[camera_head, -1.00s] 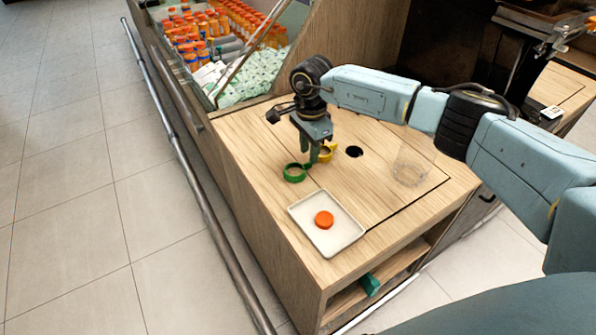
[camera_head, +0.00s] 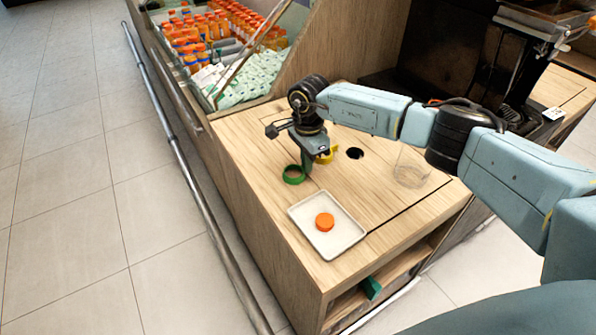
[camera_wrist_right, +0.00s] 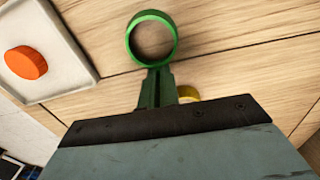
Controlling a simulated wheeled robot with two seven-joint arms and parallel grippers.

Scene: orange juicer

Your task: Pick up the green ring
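The green ring (camera_head: 285,178) is at the left part of the wooden counter top, behind the tray. My right gripper (camera_head: 306,170) points down at the ring's right side. Any gap between ring and counter is too small to tell. My left gripper is not in view.
A yellow ring (camera_head: 334,150) lies just behind my right gripper. A white tray (camera_head: 318,248) holding an orange disc (camera_head: 325,222) is in front. A clear cup (camera_head: 411,170) stands to the right, near a dark round hole (camera_head: 355,153). Bottles (camera_head: 215,25) fill the bin behind.

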